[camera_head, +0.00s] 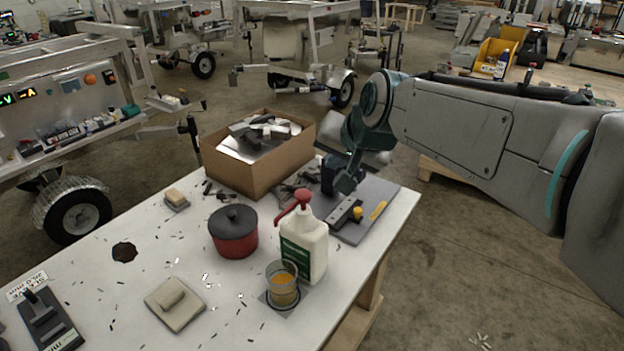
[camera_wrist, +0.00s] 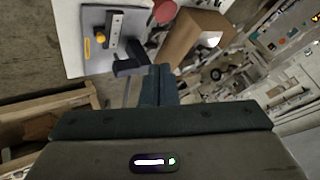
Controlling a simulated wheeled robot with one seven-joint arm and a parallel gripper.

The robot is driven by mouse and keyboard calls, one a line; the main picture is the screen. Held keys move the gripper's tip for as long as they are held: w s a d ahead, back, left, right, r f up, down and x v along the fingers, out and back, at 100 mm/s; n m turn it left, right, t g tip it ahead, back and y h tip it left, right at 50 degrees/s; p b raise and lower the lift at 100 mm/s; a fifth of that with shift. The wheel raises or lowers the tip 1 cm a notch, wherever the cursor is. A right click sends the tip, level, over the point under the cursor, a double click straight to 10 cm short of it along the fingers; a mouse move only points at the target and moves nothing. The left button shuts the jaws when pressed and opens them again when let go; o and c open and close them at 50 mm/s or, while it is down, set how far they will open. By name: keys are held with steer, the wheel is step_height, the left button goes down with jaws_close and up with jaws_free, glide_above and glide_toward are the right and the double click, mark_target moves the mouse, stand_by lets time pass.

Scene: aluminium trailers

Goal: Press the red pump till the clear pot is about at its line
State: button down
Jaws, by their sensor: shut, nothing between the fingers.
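The red pump (camera_head: 301,198) tops a white bottle (camera_head: 312,246) with a green label, upright near the table's right edge. The clear pot (camera_head: 283,288) stands right in front of the bottle on a grey patch and holds an amber-orange content. I cannot make out exactly how its level sits against a line. My gripper (camera_head: 345,184) is shut and empty, behind and to the right of the pump, over the back of the grey board and apart from the pump. In the wrist view its fingers (camera_wrist: 159,84) show together; the bottle and pot cannot be made out there.
A grey board (camera_head: 372,212) with a yellow knob lies right of the bottle; it also shows in the wrist view (camera_wrist: 88,20). A red pot (camera_head: 233,240) with a dark lid stands left. A cardboard box (camera_head: 250,172) is behind. A folded cloth (camera_head: 175,305) lies front left.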

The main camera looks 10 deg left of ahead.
step_height(320, 180, up, 3)
steer(key=y, duration=0.1)
glide_above(303, 193)
steer(key=shift+s+d+f, duration=0.15)
steer(key=shift+s+d, duration=0.15)
steer(key=shift+s, duration=0.05)
steer(key=shift+f, duration=0.1)
step_height(303, 193, down, 9)
steer(key=b, duration=0.7)
stand_by(1.4)
steer(key=shift+d+f+b, duration=0.1)
steer(key=shift+f+b, duration=0.15)
steer(key=shift+b, duration=0.15)
steer(key=shift+f+b, duration=0.95)
steer(key=shift+f, duration=0.2)
stand_by(0.9)
steer(key=shift+r, duration=0.1)
steer(key=shift+r+p, duration=1.15)
steer(key=shift+r, duration=0.3)
